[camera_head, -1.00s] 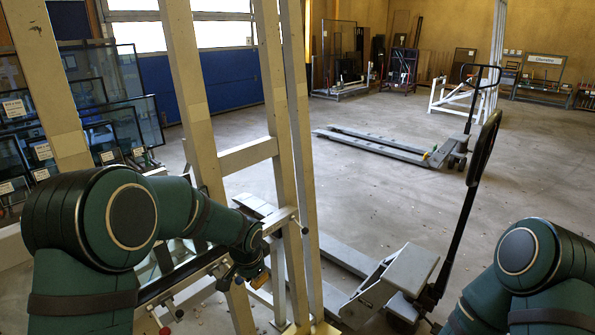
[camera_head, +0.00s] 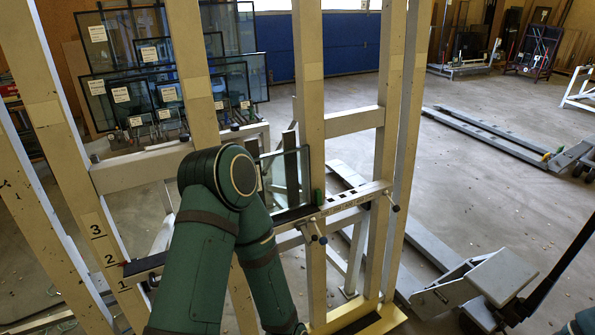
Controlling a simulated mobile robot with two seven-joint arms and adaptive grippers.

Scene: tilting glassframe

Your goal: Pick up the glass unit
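A small clear glass unit (camera_head: 289,172) with a dark edge stands on the ledge of the tilting frame (camera_head: 309,110), in the middle of the view. A green block (camera_head: 319,198) is at its lower right corner. Its left part is hidden behind my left arm. That arm rises from the bottom, bends at an elbow just left of the glass, and its forearm runs down to the bottom edge. My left gripper is not visible.
Several labelled glass panes (camera_head: 125,52) stand in racks behind the frame at the left. Pale posts, one numbered 1 to 3 (camera_head: 103,252), surround my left arm. A pallet truck (camera_head: 497,280) stands close at the right. Open floor (camera_head: 460,190) lies beyond the frame.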

